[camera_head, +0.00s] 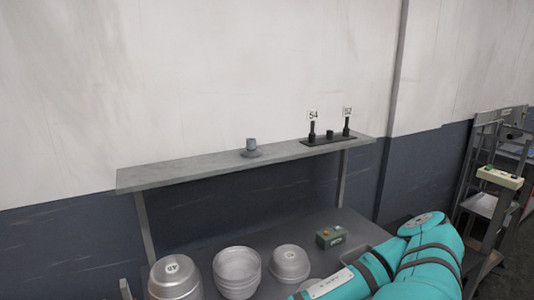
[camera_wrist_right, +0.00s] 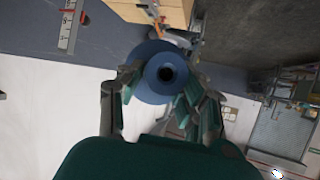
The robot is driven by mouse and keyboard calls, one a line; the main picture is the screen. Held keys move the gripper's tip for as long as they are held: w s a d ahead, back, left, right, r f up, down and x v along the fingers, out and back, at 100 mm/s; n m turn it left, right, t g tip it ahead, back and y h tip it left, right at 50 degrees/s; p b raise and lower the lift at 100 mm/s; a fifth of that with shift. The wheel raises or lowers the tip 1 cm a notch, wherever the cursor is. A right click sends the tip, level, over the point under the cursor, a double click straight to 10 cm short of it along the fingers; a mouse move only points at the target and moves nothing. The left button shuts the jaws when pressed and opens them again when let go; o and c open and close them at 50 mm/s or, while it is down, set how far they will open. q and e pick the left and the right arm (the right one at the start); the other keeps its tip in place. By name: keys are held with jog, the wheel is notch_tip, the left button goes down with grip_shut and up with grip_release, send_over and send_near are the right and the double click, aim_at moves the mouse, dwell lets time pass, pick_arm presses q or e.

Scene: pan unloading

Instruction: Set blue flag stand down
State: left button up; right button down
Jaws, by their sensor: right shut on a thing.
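The blue flag stand (camera_wrist_right: 150,90) shows in the right wrist view as a round blue disc with a dark hole in its middle. My right gripper (camera_wrist_right: 163,82) is shut on it, with one finger on each side. In the head view my teal right arm reaches in from the lower right; its gripper and the blue stand are out of that view. My left gripper is in neither view.
A grey shelf (camera_head: 190,174) holds a grey-blue stand (camera_head: 251,147) and a black holder (camera_head: 320,141) with flags 54 and 52. The shelf's left part is clear.

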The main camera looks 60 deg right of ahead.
jog(key=shift+w+d+n+g, duration=0.15)
jog(key=shift+d+n+g, duration=0.2)
jog(key=shift+n+g, duration=0.05)
jog(key=shift+w+y, duration=0.1)
jog(key=shift+y, duration=0.2)
jog(key=shift+d+n+g, duration=0.1)
jog(key=shift+n+g, duration=0.2)
jog(key=shift+g, duration=0.1)
jog(key=shift+d+n+g, duration=0.25)
jog(key=shift+n+g, duration=0.05)
